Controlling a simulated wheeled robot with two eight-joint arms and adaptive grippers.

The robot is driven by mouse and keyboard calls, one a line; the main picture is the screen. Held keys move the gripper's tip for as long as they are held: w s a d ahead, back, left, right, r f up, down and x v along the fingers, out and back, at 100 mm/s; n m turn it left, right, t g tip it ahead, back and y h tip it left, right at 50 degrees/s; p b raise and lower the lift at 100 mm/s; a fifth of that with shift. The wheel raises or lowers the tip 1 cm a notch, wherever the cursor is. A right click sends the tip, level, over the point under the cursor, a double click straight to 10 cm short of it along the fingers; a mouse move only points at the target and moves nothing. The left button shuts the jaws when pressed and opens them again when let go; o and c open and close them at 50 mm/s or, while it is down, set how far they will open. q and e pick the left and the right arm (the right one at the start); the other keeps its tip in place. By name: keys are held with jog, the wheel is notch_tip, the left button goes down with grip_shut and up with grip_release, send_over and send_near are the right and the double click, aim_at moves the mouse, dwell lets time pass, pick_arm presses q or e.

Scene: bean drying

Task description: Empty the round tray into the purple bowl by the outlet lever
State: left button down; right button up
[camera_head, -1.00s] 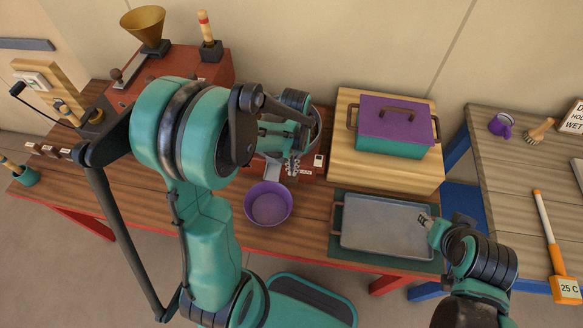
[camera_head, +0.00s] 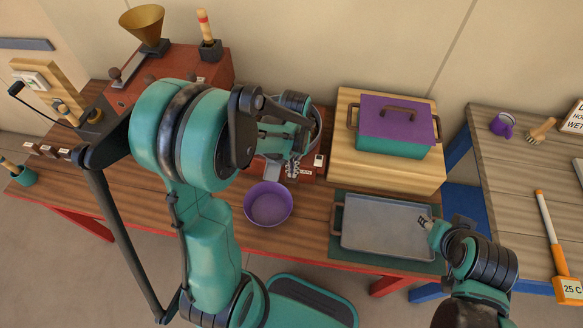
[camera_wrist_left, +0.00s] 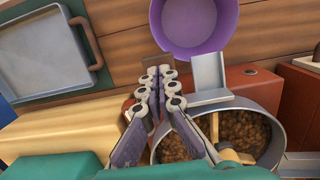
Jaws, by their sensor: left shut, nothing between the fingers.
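The round tray (camera_wrist_left: 278,118) in the left wrist view is a grey metal drum holding brown beans (camera_wrist_left: 240,128). Its rim shows in the head view (camera_head: 318,130), mostly hidden behind my left gripper. A grey outlet chute (camera_wrist_left: 207,75) runs from it toward the purple bowl (camera_wrist_left: 195,22). The bowl (camera_head: 268,204) stands on the wooden table in the head view, with no beans visible in it. My left gripper (camera_wrist_left: 165,82) is shut and empty beside the chute; a small brown piece at its fingertips may be the outlet lever. My right gripper (camera_head: 424,222) is over the metal tray.
A grey rectangular tray (camera_head: 385,228) lies on a green mat right of the bowl. A purple-lidded pot (camera_head: 395,122) stands on a wooden block (camera_head: 345,160) behind it. A red machine (camera_head: 190,65) with a brass funnel (camera_head: 145,27) is at the back left.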

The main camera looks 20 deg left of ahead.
pick_arm(q)
jog(key=shift+f, duration=0.1)
jog(key=shift+s+f+b, duration=0.1)
jog(key=shift+f+b, duration=0.3)
jog(key=shift+b, duration=0.05)
jog(key=shift+f, duration=0.15)
jog(key=shift+f+b, duration=0.3)
jog(key=shift+b, duration=0.15)
jog(key=shift+f, duration=0.1)
jog(key=shift+f+b, duration=0.35)
jog(key=shift+b, duration=0.1)
dwell(6.3)
